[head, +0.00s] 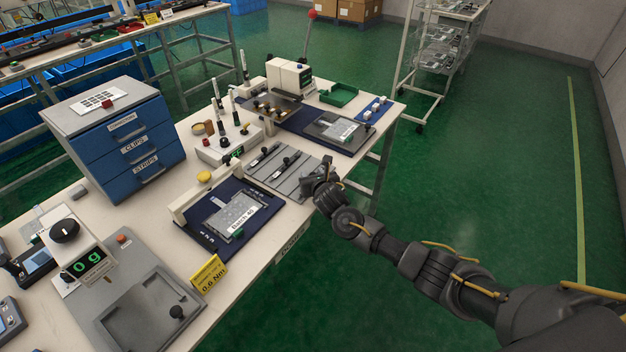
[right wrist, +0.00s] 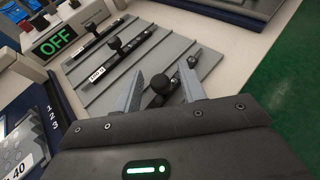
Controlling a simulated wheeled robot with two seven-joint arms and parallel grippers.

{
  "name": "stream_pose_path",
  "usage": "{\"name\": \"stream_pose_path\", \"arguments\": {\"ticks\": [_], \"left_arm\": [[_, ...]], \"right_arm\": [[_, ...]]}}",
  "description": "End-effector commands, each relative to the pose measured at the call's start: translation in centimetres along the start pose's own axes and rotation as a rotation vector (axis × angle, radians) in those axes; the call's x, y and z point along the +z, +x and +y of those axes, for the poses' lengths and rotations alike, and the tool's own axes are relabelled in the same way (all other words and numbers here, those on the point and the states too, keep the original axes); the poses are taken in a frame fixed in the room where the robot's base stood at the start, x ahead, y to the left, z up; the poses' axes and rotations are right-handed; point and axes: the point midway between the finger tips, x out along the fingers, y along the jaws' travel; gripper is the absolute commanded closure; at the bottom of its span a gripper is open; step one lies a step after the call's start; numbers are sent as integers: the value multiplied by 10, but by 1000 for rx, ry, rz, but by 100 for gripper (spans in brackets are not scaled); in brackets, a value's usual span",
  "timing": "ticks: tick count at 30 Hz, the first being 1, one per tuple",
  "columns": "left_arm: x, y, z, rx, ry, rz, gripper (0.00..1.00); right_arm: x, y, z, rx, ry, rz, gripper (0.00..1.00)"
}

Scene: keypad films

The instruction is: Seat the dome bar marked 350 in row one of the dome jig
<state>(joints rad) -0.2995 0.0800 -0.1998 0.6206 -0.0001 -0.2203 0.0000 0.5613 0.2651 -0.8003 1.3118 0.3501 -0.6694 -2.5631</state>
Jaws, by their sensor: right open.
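My right gripper (right wrist: 160,82) is open, its two fingers on either side of a dark bar with a ball knob (right wrist: 160,84). The bar lies on the grey ridged rack (right wrist: 88,72); I cannot read a marking on it. Two more knobbed bars lie on the rack: a middle bar (right wrist: 116,44) with a small white label too blurred to read, and a far bar (right wrist: 90,27). In the head view my right gripper (head: 322,178) is at the rack's right end. A dark blue jig (head: 205,208), row numbers 1 2 3 along its edge in the wrist view, holds a grey plate (head: 222,222) with a white label. My left gripper is not in view.
A white box with a green OFF display (head: 232,156) stands behind the rack. A yellow sign (head: 208,274) and a scale reading 0 g (head: 85,262) stand toward the front left. Blue drawers (head: 130,150) stand at the left. Open floor lies right of the bench.

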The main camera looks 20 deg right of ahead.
Motion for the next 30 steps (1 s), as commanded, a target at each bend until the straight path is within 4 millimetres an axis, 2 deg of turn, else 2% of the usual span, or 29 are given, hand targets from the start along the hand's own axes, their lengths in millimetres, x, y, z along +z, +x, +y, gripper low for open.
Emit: {"name": "stream_pose_path", "arguments": {"ticks": [8,18,26,30], "left_arm": [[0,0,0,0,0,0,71],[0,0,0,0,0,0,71],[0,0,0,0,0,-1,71],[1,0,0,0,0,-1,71]], "right_arm": [[0,3,0,0,0,0,59],[0,3,0,0,0,0,100],[1,3,0,0,0,-1,100],[8,0,0,1,1,-3,100]]}}
